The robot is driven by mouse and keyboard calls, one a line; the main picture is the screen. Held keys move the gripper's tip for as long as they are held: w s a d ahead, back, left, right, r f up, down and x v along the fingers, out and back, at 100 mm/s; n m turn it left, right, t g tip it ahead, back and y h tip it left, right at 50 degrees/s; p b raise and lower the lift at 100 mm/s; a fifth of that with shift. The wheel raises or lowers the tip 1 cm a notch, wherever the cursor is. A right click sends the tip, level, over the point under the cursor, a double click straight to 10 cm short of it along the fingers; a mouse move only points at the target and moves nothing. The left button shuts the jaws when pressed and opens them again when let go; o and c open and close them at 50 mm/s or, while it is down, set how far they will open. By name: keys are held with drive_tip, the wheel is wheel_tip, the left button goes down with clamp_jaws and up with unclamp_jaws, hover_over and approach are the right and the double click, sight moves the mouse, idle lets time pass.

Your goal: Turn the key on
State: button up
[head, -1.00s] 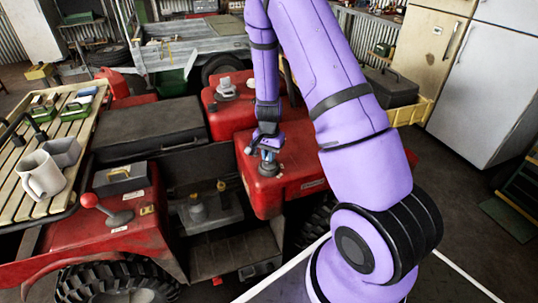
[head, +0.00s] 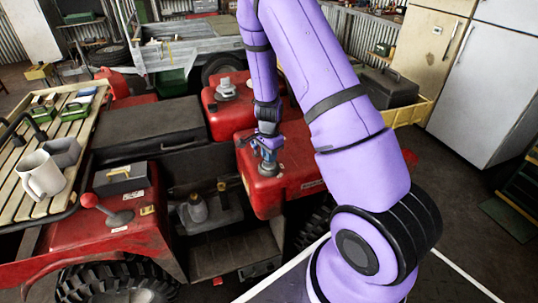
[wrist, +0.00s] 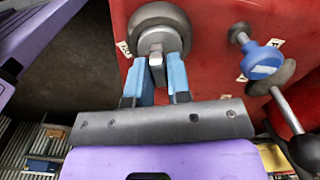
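The key (wrist: 156,58) is a small pale metal tab in the wrist view. It stands on a round grey switch (wrist: 158,28) set in a red panel. My gripper (wrist: 156,76) has its two blue fingers on either side of the key, with a gap visible between them. Whether either fingertip touches the key cannot be told. In the head view my gripper (head: 267,160) points down at the top of the red body (head: 290,185); the fingers and wrist largely hide the key and switch there.
A blue knob (wrist: 262,62) on a stem and a lever with a dark ball (wrist: 305,150) stand right of the switch in the wrist view. A red-knobbed lever (head: 90,201), a mug (head: 38,176) and a slatted rack (head: 22,205) are to the left.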

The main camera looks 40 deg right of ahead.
drive_tip(key=shift+o, duration=1.1)
drive_tip(key=shift+r, duration=4)
